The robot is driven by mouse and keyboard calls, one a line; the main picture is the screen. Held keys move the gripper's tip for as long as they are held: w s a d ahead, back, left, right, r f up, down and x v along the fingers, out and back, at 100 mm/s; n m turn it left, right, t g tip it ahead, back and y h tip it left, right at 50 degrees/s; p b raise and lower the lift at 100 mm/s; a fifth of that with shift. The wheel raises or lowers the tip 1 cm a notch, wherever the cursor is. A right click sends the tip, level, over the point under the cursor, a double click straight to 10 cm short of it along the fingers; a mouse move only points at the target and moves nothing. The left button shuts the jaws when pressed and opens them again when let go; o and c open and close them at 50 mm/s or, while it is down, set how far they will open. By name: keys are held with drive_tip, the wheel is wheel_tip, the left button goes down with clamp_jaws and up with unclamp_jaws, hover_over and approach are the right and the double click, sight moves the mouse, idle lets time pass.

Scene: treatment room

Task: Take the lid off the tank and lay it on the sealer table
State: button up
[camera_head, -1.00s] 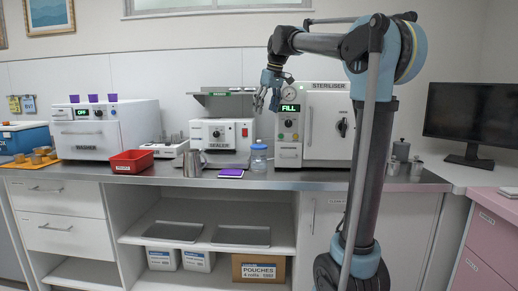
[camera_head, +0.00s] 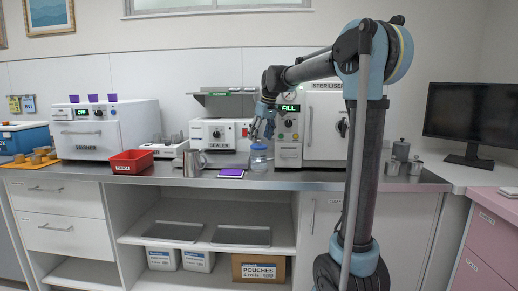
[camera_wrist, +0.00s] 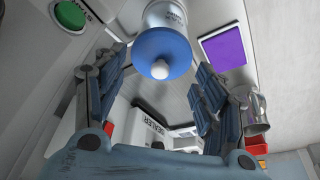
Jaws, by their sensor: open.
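The tank is a clear jar (camera_head: 259,163) with a blue lid (camera_head: 259,147), standing on the steel counter between the sealer (camera_head: 220,135) and the steriliser. In the wrist view, the blue lid (camera_wrist: 163,53) with its white knob (camera_wrist: 160,70) faces the camera, with the labelled tank body (camera_wrist: 165,14) beyond it. The lid is on the tank. My gripper (camera_head: 262,134) is open and empty, pointing down just above the lid. Its two fingers stand on either side of the knob, apart from it. I cannot tell clearly which surface is the sealer table.
The steriliser (camera_head: 325,128) stands close on the right. A purple-topped pad (camera_head: 231,173) lies in front of the tank, and a metal jug (camera_head: 193,164) stands to the left. A red bin (camera_head: 131,162) is farther left. Metal cups (camera_head: 416,166) stand on the right.

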sight(259, 143)
drive_tip(key=shift+x, duration=1.2)
drive_tip(key=c, duration=0.9)
